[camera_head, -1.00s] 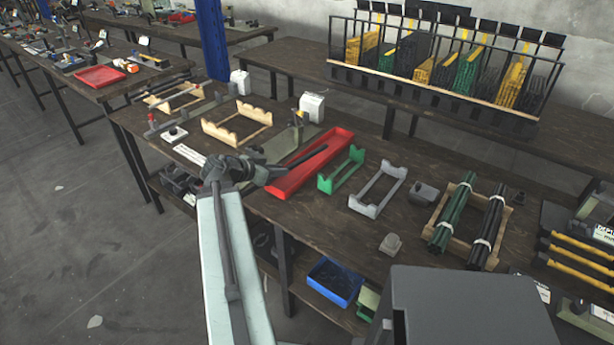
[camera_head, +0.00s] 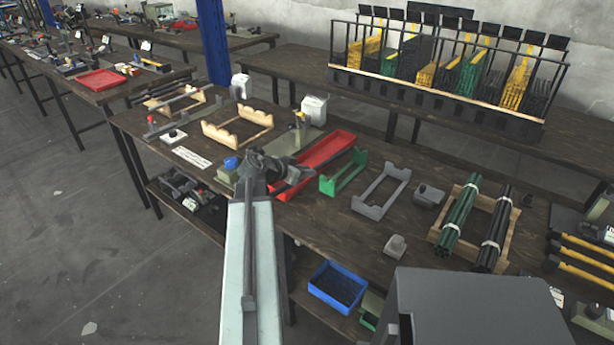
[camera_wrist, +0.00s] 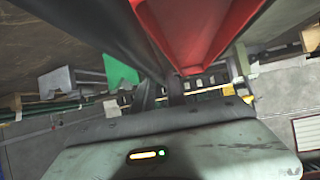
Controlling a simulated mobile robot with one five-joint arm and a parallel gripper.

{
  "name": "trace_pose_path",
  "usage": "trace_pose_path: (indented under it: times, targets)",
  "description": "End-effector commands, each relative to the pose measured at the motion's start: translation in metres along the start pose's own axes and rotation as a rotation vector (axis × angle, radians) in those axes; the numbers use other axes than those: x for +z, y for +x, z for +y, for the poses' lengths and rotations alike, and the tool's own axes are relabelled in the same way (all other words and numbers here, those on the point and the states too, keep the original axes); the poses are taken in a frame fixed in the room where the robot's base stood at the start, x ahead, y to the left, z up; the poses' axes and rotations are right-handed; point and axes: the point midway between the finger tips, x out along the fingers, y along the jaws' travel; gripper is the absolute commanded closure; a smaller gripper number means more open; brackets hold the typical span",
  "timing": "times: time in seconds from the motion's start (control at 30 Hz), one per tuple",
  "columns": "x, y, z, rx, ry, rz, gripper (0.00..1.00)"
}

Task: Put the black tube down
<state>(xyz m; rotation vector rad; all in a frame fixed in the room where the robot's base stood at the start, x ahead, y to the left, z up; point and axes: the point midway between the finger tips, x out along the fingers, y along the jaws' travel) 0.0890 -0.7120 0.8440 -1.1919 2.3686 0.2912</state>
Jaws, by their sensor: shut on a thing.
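The black tube (camera_wrist: 112,32) is a long dark shape in the wrist view, running from the upper left down to my fingers. My gripper (camera_wrist: 160,92) is shut on it. In the head view my gripper (camera_head: 285,172) is over the front of the workbench, at the near end of the red tray (camera_head: 318,152). There the tube is hard to tell apart from my gripper and the dark strip along the tray. The red tray also shows in the wrist view (camera_wrist: 190,30), right beside the tube. I cannot tell whether the tube touches it.
A green cradle (camera_head: 343,174) and a grey cradle (camera_head: 381,192) stand right of the tray. A wooden cradle (camera_head: 238,128) stands to its left. Bundled green tubes (camera_head: 459,215) and black tubes (camera_head: 495,230) lie on a rack farther right. A blue bin (camera_head: 338,285) is below.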

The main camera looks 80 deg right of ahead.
Motion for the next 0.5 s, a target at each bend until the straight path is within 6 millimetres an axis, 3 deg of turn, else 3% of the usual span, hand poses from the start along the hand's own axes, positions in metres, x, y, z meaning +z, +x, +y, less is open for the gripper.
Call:
trace_pose_path:
  times: [0.5]
  targets:
    - [0.01,0.006,0.001,0.001,0.0,0.0,1.0]
